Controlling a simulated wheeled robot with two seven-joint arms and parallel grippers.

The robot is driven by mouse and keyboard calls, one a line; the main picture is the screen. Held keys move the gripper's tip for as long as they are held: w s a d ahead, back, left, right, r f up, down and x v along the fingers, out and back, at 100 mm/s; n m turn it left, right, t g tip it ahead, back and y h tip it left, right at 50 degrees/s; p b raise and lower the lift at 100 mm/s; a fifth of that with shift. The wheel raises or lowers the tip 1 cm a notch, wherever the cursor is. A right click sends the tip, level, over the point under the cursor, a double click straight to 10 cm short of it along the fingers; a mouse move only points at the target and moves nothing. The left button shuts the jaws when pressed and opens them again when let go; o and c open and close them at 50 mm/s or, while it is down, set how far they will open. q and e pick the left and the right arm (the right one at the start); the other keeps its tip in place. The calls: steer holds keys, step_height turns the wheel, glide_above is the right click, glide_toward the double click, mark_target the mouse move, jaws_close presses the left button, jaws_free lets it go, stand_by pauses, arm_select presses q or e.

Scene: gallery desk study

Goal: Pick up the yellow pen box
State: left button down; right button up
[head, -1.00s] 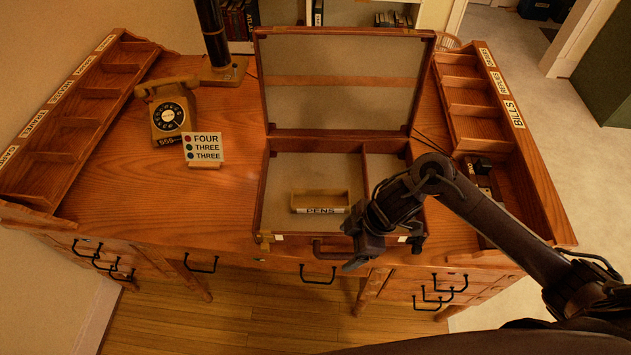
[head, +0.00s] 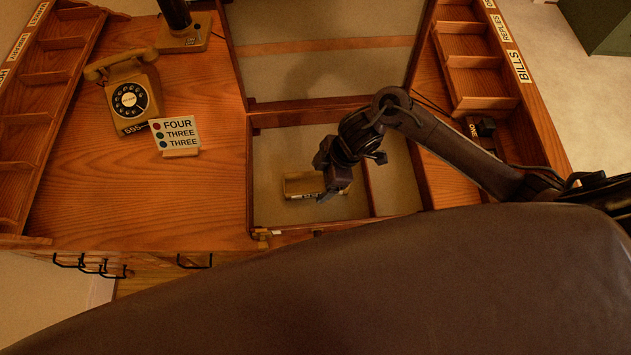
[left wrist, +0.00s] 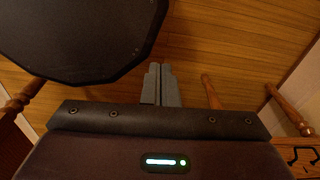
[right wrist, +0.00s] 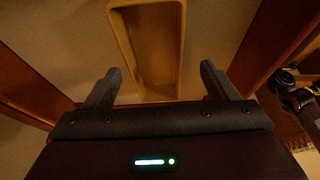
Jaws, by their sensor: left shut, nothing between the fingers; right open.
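The yellow pen box (head: 301,184) is a small open-topped tray with a "PENS" label. It lies in the left compartment of the open wooden case (head: 262,217), partly hidden by my right gripper (head: 330,190). In the right wrist view the pen box (right wrist: 148,92) lies just beyond the open fingers of my right gripper (right wrist: 158,84), and its inside looks empty. The fingers are apart and hold nothing. I cannot tell whether they touch the box. My left gripper (left wrist: 160,72) is shut and empty over the wooden floor; it is not seen in the head view.
A telephone (head: 130,98) and a sign reading FOUR THREE THREE (head: 175,134) stand left of the case. The raised lid (head: 320,62) rises behind. The case's divider (head: 368,188) is close right of my right gripper. A labelled rack (head: 480,75) stands at right.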

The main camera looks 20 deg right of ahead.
mark_target(311, 186)
steer(key=x, duration=0.3)
steer(key=shift+w+f, duration=0.1)
steer(key=shift+w, duration=0.2)
arm_select(q)
steer(key=shift+w+r, duration=0.15)
steer(key=shift+w, duration=0.7)
arm_select(e)
steer(key=c, duration=1.2)
